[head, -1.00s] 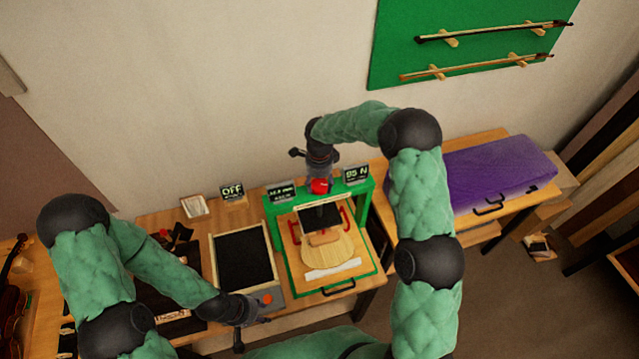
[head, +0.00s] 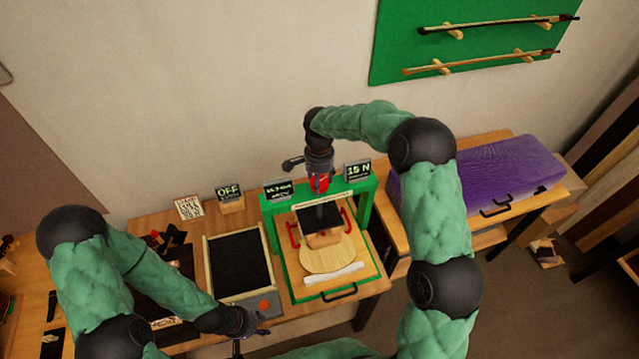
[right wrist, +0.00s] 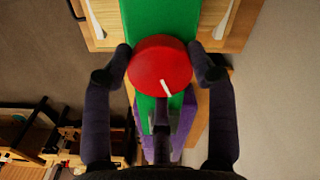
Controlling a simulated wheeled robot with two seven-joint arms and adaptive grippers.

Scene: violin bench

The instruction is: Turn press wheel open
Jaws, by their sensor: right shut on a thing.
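The green press (head: 372,205) stands on the wooden bench. Its red wheel (right wrist: 160,66) has a white mark and fills the middle of the right wrist view. My right gripper (right wrist: 163,72) is shut on the wheel, one finger on each side, coming from above; in the head view it partly hides the wheel. Under the press plate (head: 319,217) lies a pale wooden violin part (head: 328,257) with a small block on it. The right display (head: 357,172) reads 15 N. My left gripper (head: 240,335) hangs low by the bench's front edge; its fingers are unclear.
A purple case (head: 490,172) lies on the right bench. Bows hang on a green wall board (head: 470,30).

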